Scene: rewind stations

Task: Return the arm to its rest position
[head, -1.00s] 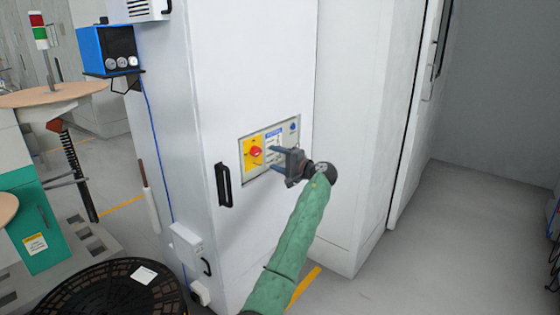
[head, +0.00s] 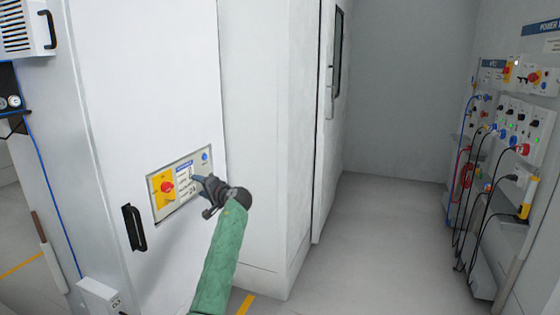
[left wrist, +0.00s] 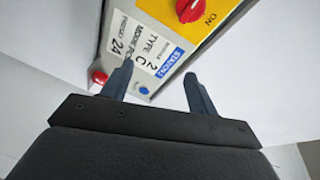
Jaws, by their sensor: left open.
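My left arm wears a green sleeve and reaches up from the bottom of the head view. My left gripper (head: 203,186) is in front of a control panel (head: 204,155) on a white cabinet. In the left wrist view its two dark fingers (left wrist: 158,82) stand apart with nothing between them. The panel has a red rotary switch (head: 167,187) on a yellow plate, a printed label and a blue button (head: 205,157). In the left wrist view the red switch (left wrist: 190,8) is at the top, beyond the fingertips. I cannot tell whether the fingers touch the panel. My right gripper is not in view.
The white cabinet (head: 110,90) with a black handle (head: 134,228) fills the left. A power panel with switches and hanging cables (head: 510,140) stands on the right wall. Grey floor (head: 375,240) between them is clear.

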